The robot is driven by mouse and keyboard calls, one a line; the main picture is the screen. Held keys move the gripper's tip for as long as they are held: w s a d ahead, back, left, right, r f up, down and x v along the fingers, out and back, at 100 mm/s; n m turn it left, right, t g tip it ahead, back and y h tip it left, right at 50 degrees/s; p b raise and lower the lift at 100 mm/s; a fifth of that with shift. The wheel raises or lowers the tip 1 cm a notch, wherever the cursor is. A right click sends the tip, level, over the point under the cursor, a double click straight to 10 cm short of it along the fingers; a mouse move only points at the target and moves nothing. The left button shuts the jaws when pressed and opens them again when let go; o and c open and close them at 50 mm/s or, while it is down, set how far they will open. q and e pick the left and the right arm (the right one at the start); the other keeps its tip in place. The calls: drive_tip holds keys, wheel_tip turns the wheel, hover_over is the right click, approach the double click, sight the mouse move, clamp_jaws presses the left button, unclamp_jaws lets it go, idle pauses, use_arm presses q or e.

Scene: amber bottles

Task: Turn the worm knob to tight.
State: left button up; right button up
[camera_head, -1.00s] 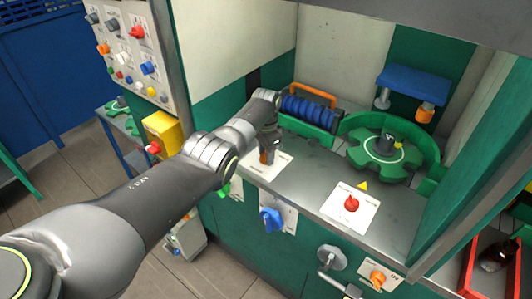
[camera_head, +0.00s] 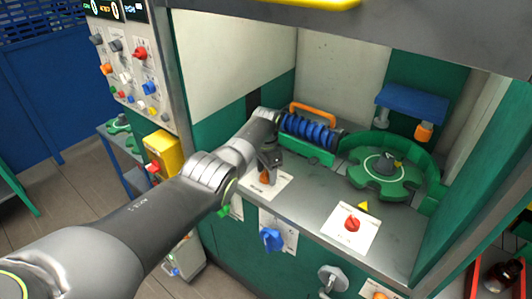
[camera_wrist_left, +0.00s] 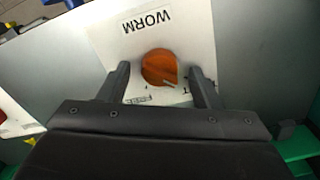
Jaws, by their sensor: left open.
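The worm knob (camera_wrist_left: 159,67) is a round orange knob on a white plate (camera_wrist_left: 190,25) marked WORM. A white pointer mark shows near its lower right edge in the left wrist view. In the head view the worm knob (camera_head: 265,177) is partly hidden by my gripper. My left gripper (camera_wrist_left: 162,80) is open, with one finger on each side of the knob; both fingers look apart from it. It also shows in the head view (camera_head: 269,168), over the plate on the grey counter. Small lettering on the plate's near edge is partly hidden. My right gripper is not in view.
A blue ribbed roller (camera_head: 308,130) with an orange handle stands behind the worm knob. A green star wheel (camera_head: 385,175) and a red knob (camera_head: 352,224) are to the right. A blue knob (camera_head: 271,239) is on the front panel below.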

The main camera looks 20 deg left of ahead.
sight(266, 173)
use_arm(q)
wheel_tip(266, 173, up, 5)
drive_tip(key=shift+r, duration=0.1)
wheel_tip(266, 173, up, 12)
drive_tip(key=b, duration=0.3)
